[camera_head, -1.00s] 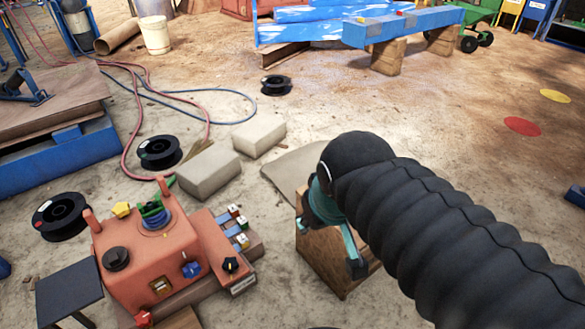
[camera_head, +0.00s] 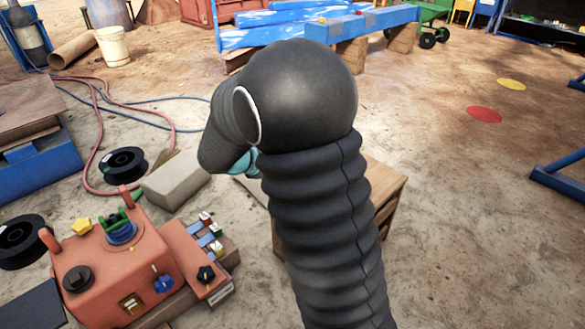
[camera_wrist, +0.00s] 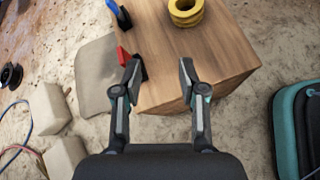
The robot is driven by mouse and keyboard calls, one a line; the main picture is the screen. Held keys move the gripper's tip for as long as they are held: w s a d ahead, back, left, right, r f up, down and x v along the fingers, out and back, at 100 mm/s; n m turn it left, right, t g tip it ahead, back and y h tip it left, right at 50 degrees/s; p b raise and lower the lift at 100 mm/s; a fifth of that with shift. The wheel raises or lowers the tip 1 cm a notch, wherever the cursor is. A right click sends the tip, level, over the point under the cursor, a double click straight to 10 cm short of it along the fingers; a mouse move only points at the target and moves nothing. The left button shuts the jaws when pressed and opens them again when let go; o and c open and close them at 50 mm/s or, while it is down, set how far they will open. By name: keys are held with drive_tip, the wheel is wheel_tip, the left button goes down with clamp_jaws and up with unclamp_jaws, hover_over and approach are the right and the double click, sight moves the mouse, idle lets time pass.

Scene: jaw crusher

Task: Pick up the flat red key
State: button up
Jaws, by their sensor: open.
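In the wrist view, a small red piece (camera_wrist: 123,55), which looks like the flat red key, is near the left edge of the wooden block's top (camera_wrist: 165,60). A dark part of it shows beside my left finger, which partly covers it. My gripper (camera_wrist: 159,63) is open and empty above the block, its left fingertip close to the red piece. I cannot tell whether they touch. In the head view my arm hides the gripper and the red piece; the wooden block (camera_head: 385,190) shows behind the arm.
A blue-and-black piece (camera_wrist: 120,14) and yellow rings (camera_wrist: 186,12) are also on the block. A grey flat slab (camera_wrist: 97,75) lies left of it. In the head view, an orange control box (camera_head: 115,265) stands at the lower left and a pale brick (camera_head: 175,180) beyond it.

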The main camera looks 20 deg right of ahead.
drive_tip(key=w+a+f+n+t+h, duration=0.1)
drive_tip(key=w+f+n+t, duration=0.1)
drive_tip(key=w+f+n, duration=0.4)
drive_tip(key=shift+m+h, duration=0.3)
drive_tip(key=shift+m, duration=0.2)
drive_tip(key=x, duration=0.3)
drive_tip(key=b+x, duration=0.1)
drive_tip(key=x, duration=0.2)
drive_tip(key=w+x, duration=0.1)
drive_tip(key=x, duration=0.1)
drive_tip(key=shift+w+d+f, duration=0.1)
drive_tip(key=shift+w+f, duration=0.15)
drive_tip(key=shift+f+b+x, duration=0.2)
drive_tip(key=shift+b+x, duration=0.35)
drive_tip(key=shift+x, duration=2.1)
clamp_jaws()
